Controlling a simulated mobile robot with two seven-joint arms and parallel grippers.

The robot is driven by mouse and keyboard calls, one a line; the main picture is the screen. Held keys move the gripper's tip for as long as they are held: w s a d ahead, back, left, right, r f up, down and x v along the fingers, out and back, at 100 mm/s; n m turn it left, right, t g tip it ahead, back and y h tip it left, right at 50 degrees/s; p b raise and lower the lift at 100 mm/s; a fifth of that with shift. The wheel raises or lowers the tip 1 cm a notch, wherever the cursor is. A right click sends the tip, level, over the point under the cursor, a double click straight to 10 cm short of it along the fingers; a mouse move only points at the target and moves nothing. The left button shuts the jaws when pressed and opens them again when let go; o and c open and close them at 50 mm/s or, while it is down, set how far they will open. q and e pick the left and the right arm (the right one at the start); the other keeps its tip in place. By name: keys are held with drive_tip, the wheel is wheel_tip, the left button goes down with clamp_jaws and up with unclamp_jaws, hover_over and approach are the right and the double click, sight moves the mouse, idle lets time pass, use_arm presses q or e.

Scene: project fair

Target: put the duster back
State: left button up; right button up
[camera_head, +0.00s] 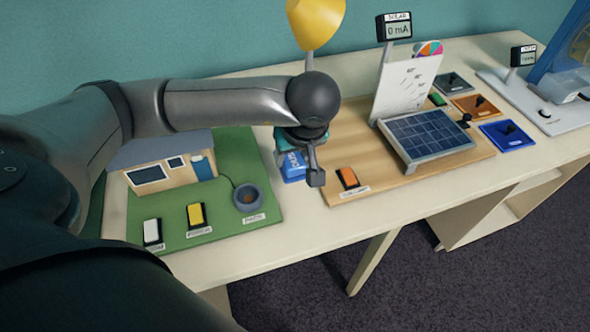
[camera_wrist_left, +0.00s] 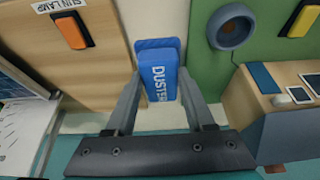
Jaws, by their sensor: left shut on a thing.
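The duster (camera_head: 292,166) is a blue block in the gap between the green house board and the wooden solar board. In the left wrist view the duster (camera_wrist_left: 158,75) shows white lettering "DUSTER" and sits between the two fingers. My left gripper (camera_head: 303,172) reaches down from above and is shut on the duster, partly hiding it in the head view. I cannot tell whether the duster's underside touches the table. My right gripper is not in view.
The green board (camera_head: 236,150) with a model house (camera_head: 160,165) and grey pot (camera_head: 248,197) is at left. The wooden board (camera_head: 375,172) with a solar panel (camera_head: 428,133), orange switch (camera_head: 348,178) and yellow lamp (camera_head: 316,22) is at right. Bare table (camera_head: 300,225) lies in front.

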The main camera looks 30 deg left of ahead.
use_arm(q)
drive_tip(key=shift+f, duration=0.8)
wheel_tip(320, 180, down, 3)
drive_tip(key=shift+f, duration=0.2)
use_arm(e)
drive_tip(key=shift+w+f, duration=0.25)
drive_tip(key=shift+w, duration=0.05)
use_arm(q)
drive_tip(key=shift+f+b, duration=0.1)
drive_tip(key=shift+b, duration=0.25)
drive_tip(key=o, duration=1.2)
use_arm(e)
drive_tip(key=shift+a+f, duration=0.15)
use_arm(q)
drive_tip(key=p+v, duration=0.1)
drive_tip(key=v, duration=1.1)
drive_tip(key=shift+p, duration=0.35)
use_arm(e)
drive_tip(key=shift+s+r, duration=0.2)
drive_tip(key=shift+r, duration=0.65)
